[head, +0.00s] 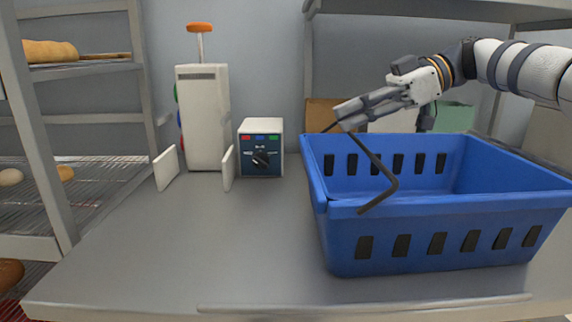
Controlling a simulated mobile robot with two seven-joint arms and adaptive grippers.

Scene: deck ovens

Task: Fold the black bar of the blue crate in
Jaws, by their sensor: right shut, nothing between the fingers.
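The blue crate (440,237) stands upright on the right part of the grey table. It has dark slots in its walls. Its black bar (378,163) is at the crate's left end, a bent bar that runs from the left rim over the opening to the front rim. My right gripper (342,116) reaches in from the right, above the crate's back left corner. Its fingers are shut and empty, close to the bar's far end; whether they touch it I cannot tell. My left gripper is not in view.
A control box (260,148) with a knob stands left of the crate. A tall white device (203,117) with an orange handle and two white side plates stands further left. A bread rack (45,140) is at the far left. The table (200,240) is clear in front.

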